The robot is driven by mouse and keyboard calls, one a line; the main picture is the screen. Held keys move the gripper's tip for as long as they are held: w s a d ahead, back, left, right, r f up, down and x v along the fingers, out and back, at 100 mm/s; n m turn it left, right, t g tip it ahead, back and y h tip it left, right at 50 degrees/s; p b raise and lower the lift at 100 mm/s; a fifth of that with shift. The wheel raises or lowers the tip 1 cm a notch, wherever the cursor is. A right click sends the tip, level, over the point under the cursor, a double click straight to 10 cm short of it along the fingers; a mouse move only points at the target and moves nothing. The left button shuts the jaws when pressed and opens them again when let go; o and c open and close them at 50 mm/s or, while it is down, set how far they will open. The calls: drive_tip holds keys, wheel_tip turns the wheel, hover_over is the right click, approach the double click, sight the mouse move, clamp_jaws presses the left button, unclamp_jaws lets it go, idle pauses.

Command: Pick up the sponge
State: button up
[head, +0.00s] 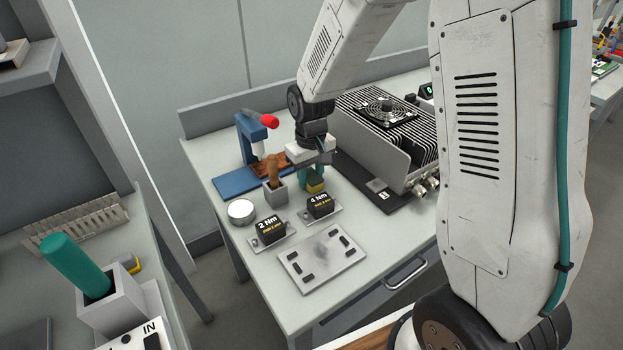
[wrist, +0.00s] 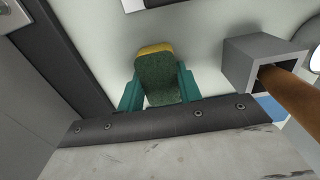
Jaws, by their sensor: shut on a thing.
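The sponge (wrist: 158,78) has a dark green face and a yellow edge. In the wrist view it sits between the two teal fingers of my gripper (wrist: 158,88), which are closed against its sides. In the head view the sponge (head: 315,186) shows low between the fingers of my gripper (head: 312,176), just above or on the bench. I cannot tell whether it touches the bench top.
A grey holder (head: 275,192) with a brown handle stands close beside the sponge. Two black torque blocks (head: 270,230) (head: 319,205) and a metal plate (head: 322,263) lie in front. A finned heatsink unit (head: 392,135) stands to the right. A blue press (head: 248,140) stands to the left.

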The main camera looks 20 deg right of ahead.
sight(312, 175)
drive_tip(key=shift+r, duration=0.15)
wheel_tip(312, 175, up, 18)
drive_tip(key=o, duration=0.4)
drive_tip(key=c, duration=0.3)
drive_tip(key=shift+d, duration=0.1)
